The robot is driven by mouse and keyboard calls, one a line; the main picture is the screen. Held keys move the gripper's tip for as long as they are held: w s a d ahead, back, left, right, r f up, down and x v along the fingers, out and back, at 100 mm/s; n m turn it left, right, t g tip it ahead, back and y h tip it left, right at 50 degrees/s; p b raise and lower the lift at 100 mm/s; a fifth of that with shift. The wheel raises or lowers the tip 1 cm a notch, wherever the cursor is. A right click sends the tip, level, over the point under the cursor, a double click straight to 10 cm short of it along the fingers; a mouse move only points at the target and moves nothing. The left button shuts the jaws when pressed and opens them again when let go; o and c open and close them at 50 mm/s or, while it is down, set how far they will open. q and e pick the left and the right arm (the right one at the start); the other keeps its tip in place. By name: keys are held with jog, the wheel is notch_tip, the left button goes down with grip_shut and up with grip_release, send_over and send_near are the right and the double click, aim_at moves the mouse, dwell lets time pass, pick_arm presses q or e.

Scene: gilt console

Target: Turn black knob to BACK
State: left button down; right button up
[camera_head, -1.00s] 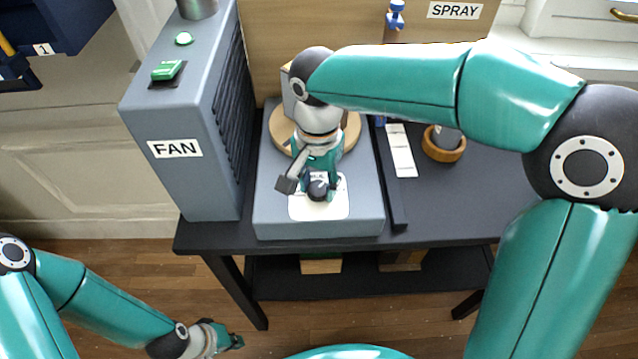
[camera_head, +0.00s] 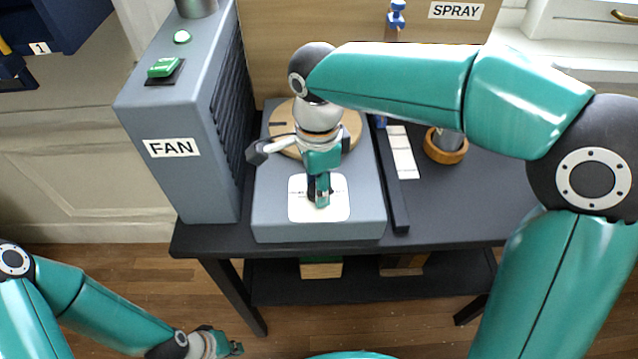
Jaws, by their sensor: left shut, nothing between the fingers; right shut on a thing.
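The black knob (camera_head: 312,194) sits on a white label plate (camera_head: 334,210) at the front of a grey box (camera_head: 270,222) on the dark table. My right gripper (camera_head: 320,192) points down from above and is shut on the knob, hiding most of it. The lettering on the plate is too small and too covered to read, so the knob's setting cannot be told. My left gripper (camera_head: 236,348) is shut and empty, low at the lower left, in front of the table and away from the box.
A tall grey FAN unit (camera_head: 172,178) with a green switch (camera_head: 165,67) stands left of the box. A round wooden disc (camera_head: 283,125) lies behind the knob. A black bar (camera_head: 392,190), a white strip (camera_head: 403,152) and a wooden ring (camera_head: 446,147) are to the right. A SPRAY sign (camera_head: 455,11) is behind.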

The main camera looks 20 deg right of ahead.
jog(key=shift+w+r+m, duration=0.1)
jog(key=shift+m, duration=0.2)
jog(key=o, duration=1.1)
jog(key=shift+o, duration=0.2)
notch_tip(320, 180, up, 12)
